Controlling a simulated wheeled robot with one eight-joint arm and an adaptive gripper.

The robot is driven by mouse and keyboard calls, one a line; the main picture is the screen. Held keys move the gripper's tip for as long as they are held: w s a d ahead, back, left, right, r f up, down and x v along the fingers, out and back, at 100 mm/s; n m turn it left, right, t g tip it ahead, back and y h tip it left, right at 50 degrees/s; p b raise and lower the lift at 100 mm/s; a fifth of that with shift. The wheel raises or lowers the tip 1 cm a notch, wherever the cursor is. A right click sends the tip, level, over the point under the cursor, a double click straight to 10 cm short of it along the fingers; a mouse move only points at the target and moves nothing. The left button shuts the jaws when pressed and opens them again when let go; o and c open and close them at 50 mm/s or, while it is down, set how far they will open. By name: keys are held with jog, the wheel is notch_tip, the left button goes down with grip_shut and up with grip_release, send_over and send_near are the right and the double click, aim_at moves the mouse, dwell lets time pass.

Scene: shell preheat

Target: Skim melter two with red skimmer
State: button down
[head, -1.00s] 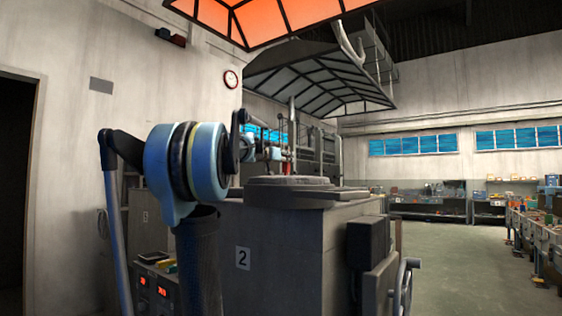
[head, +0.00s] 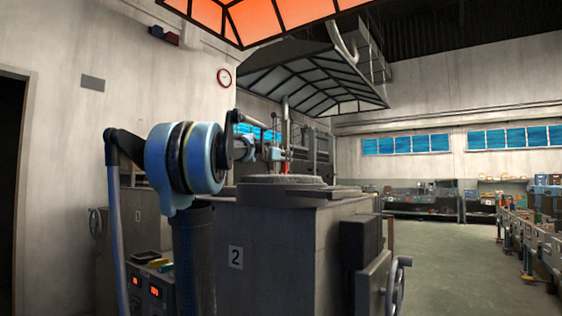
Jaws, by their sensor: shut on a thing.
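Melter two (head: 285,255) is the grey box marked "2" in the middle of the head view, with a round raised rim (head: 270,192) on top. My arm reaches in from the left. My gripper (head: 279,156) is small and partly hidden behind my own arm links, above the round rim. It is shut on the red skimmer (head: 285,167), of which a short red part shows below the jaws. The skimmer's lower end is not clear, and I cannot tell whether it is inside the melter's opening.
A dark hood (head: 312,78) hangs beyond the melter, and an orange-lit canopy (head: 265,17) is overhead. A handwheel (head: 399,285) juts from the melter's right side. Control boxes with red displays (head: 147,288) stand at lower left. Open floor (head: 445,262) lies to the right.

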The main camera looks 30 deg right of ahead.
jog(key=shift+w+a, duration=0.1)
jog(key=shift+w, duration=0.05)
jog(key=w, duration=0.1)
jog(key=w+a, duration=0.1)
jog(key=w, duration=0.2)
jog(key=shift+a, duration=0.3)
dwell(0.3)
jog(key=v, duration=0.6)
jog(key=shift+a, duration=0.25)
dwell(0.8)
jog(key=shift+s, duration=0.2)
jog(key=s, duration=0.1)
jog(key=s+d, duration=0.1)
jog(key=s, duration=0.2)
jog(key=shift+d, duration=0.4)
dwell(0.4)
